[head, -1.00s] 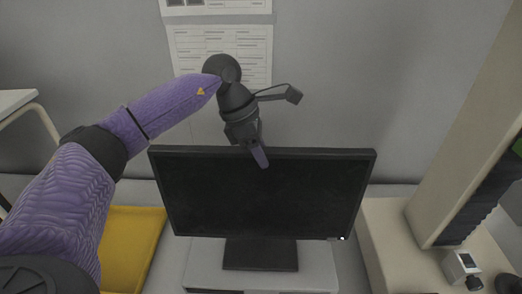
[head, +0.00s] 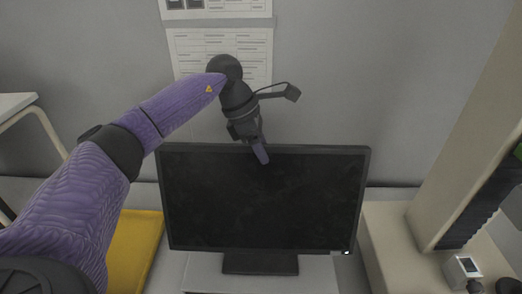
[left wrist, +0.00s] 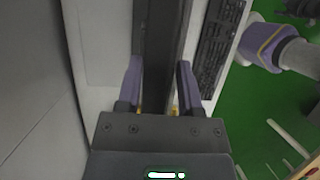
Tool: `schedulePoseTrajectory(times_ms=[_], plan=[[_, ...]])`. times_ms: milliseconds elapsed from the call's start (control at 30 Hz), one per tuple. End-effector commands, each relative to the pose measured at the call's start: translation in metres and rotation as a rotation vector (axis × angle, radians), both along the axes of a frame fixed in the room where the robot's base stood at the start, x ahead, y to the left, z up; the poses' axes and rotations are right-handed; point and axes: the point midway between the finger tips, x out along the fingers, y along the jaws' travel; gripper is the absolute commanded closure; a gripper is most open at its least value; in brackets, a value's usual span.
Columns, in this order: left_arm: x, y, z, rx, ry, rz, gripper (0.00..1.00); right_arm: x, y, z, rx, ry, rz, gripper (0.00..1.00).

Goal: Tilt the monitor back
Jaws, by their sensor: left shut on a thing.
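The black monitor (head: 262,205) stands on its dark stand (head: 260,264), screen facing me. Its screen looks near upright. My left gripper (head: 261,155) reaches down over the middle of its top edge, one finger showing in front of the screen. In the left wrist view, the two purple fingers of my left gripper (left wrist: 160,80) lie on either side of the monitor's dark top edge (left wrist: 160,40), shut on it. The rear finger is hidden in the head view. My right gripper is in neither view.
A grey wall (head: 400,80) with posted sheets (head: 190,45) is close behind. A yellow tray (head: 135,250) lies at left. A beige upright panel (head: 465,130) and a small white device (head: 461,268) stand at right. A dark keyboard-like thing (left wrist: 217,45) shows in the left wrist view.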

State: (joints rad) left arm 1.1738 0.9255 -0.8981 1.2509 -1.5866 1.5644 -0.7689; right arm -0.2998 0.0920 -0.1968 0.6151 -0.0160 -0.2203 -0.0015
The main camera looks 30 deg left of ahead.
Motion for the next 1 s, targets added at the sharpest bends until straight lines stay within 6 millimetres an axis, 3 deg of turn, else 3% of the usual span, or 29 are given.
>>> schedulePoseTrajectory(times_ms=[167, 200, 300, 633, 1000], plan=[[0.0, 0.001, -0.003, 0.005, 0.003, 0.001, 1.0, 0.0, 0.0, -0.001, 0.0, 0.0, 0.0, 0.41], [0.0, 0.001, -0.003, 0.006, 0.003, 0.001, 0.49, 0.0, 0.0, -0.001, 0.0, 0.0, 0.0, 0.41], [-0.001, 0.001, -0.003, 0.005, 0.004, 0.001, 0.29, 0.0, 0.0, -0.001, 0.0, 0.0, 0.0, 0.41], [-0.001, 0.003, 0.004, 0.003, 0.004, 0.001, 0.29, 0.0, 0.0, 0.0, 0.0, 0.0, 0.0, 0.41], [-0.013, 0.032, 0.082, 0.003, 0.001, 0.001, 0.29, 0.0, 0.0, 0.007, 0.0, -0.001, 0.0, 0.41]])
